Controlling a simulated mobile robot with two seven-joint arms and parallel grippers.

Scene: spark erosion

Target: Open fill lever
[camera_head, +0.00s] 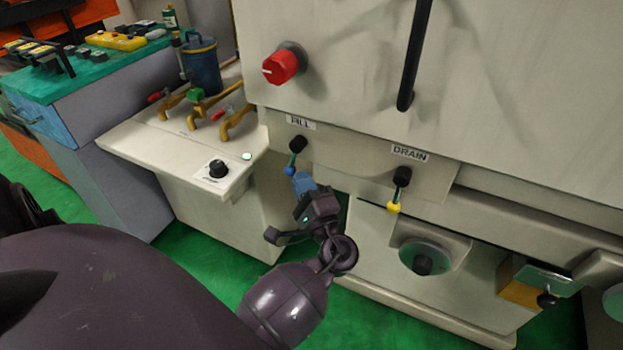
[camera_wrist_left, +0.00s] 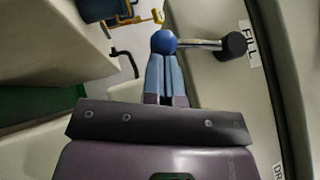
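The fill lever (camera_head: 293,159) hangs below the FILL label on the machine's front, with a black pivot and a blue ball at its lower end. In the left wrist view the lever's rod (camera_wrist_left: 200,44) runs from the black pivot to the blue ball (camera_wrist_left: 163,42). My left gripper (camera_head: 303,182) is just below the ball in the head view. Its blue fingers (camera_wrist_left: 165,75) are together, with their tips right at the ball. I cannot tell whether they touch it. The ball shows in front of the tips, not between them. My right gripper is not in view.
The drain lever (camera_head: 397,192), with a yellow ball, hangs to the right. A red knob (camera_head: 281,66) is above. A side shelf (camera_head: 160,145) with yellow taps is at left. A black vertical handle (camera_head: 413,60) is at upper right. Green floor lies below.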

